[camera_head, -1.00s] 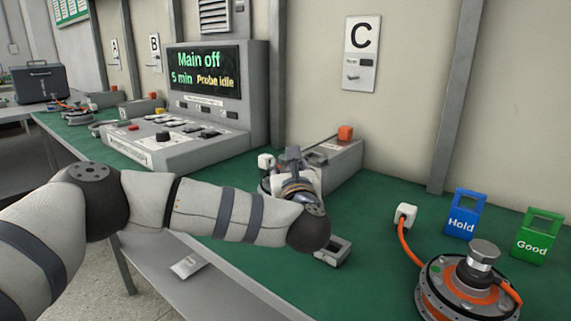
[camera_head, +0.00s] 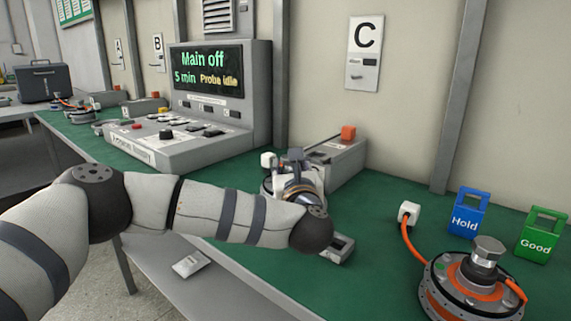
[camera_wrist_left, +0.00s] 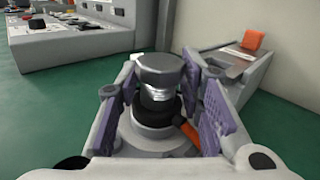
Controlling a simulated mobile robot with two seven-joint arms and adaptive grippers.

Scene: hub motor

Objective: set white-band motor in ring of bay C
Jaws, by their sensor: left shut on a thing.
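My left gripper (camera_wrist_left: 165,100) is around the top of a hub motor (camera_wrist_left: 158,72) in the left wrist view, its purple pads on either side of the metal shaft head. The motor stands upright at bay C, and my arm covers much of it in the head view. I cannot see a white band on it, nor the ring under it. The bay C sign (camera_head: 364,52) is on the wall above. An orange-banded motor (camera_head: 474,287) with an orange cable stands at the right front of the bench. My right gripper is not in view.
A grey box with an orange block (camera_head: 348,133) stands just behind the held motor. The test console (camera_head: 200,110) is to the left. Blue Hold (camera_head: 466,214) and green Good (camera_head: 540,236) tags stand at the right. The green bench between is mostly clear.

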